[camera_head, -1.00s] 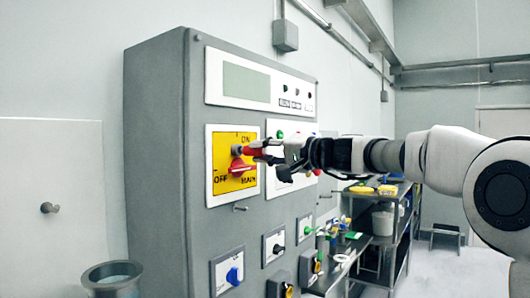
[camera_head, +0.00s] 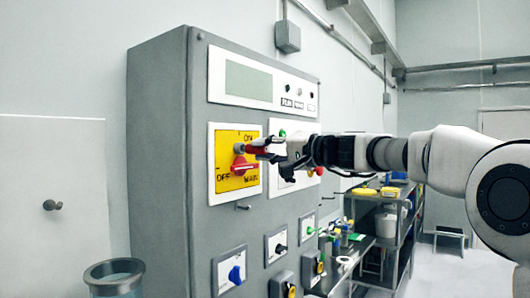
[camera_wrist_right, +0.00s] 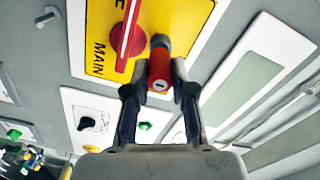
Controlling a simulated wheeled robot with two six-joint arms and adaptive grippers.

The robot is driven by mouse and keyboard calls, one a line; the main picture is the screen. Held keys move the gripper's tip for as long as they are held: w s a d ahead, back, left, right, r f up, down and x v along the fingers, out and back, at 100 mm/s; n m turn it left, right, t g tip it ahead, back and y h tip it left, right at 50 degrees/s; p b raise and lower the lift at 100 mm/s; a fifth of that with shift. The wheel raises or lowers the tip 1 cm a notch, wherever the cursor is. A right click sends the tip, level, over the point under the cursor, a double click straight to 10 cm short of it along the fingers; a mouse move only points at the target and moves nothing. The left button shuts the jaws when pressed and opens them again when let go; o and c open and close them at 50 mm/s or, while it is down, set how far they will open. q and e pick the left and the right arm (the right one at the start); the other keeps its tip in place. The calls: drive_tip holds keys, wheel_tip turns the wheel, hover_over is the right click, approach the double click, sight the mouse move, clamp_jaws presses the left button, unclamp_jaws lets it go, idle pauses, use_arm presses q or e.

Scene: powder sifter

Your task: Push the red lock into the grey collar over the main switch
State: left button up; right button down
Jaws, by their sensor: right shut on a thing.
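The main switch has a red handle (camera_head: 240,166) on a yellow plate (camera_head: 231,182) in a white frame on the cabinet front; the handle also shows in the wrist view (camera_wrist_right: 128,38). My right gripper (camera_head: 272,151) is shut on the red lock (camera_wrist_right: 160,72), which lies between its two fingers in the wrist view. The grey collar (camera_wrist_right: 160,42) shows just beyond the lock's far end, beside the handle. The lock is in line with the collar and seems to meet it; how deep it sits I cannot tell. My left gripper is not in view.
The grey cabinet (camera_head: 158,150) has a display panel (camera_head: 248,80) above the switch and a blue knob (camera_head: 235,274) below. A black knob (camera_wrist_right: 87,123) and green button (camera_wrist_right: 145,126) show near the gripper. A metal vessel (camera_head: 115,286) stands at lower left, shelves (camera_head: 398,215) at right.

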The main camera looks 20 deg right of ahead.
idle(0.3)
drive_tip(key=shift+x, duration=0.85)
idle(0.6)
drive_tip(key=c, duration=0.9)
unclamp_jaws()
